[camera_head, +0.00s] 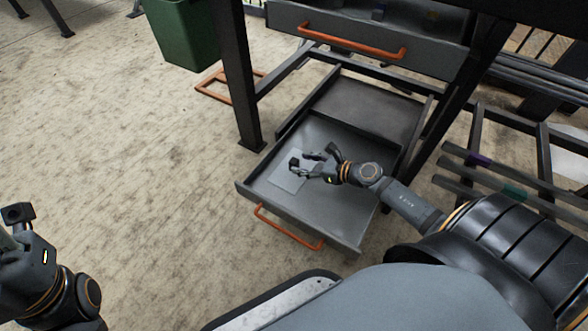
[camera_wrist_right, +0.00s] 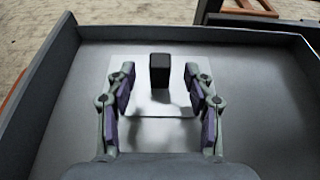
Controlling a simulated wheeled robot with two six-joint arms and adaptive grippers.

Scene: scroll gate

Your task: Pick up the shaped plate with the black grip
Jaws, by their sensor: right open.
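The shaped plate (camera_wrist_right: 139,73) is a thin pale sheet lying flat on the floor of the open lower drawer. It also shows in the head view (camera_head: 287,180), partly hidden by my right gripper. Its black grip (camera_wrist_right: 159,70) is a dark upright block, seen between and just beyond my right fingers in the wrist view. My right gripper (camera_head: 308,162) is open over the plate, with a finger on each side of the grip's line; it also shows in the wrist view (camera_wrist_right: 160,88). My left gripper (camera_head: 18,222) is at the lower left edge, away from the drawer; its fingers are unclear.
The open lower drawer (camera_head: 330,210) has raised walls around the plate and an orange handle (camera_head: 288,228) at its front. An upper drawer (camera_head: 430,55) overhangs behind. A dark table leg (camera_head: 240,90) stands left. A green bin (camera_head: 183,35) is at the back left.

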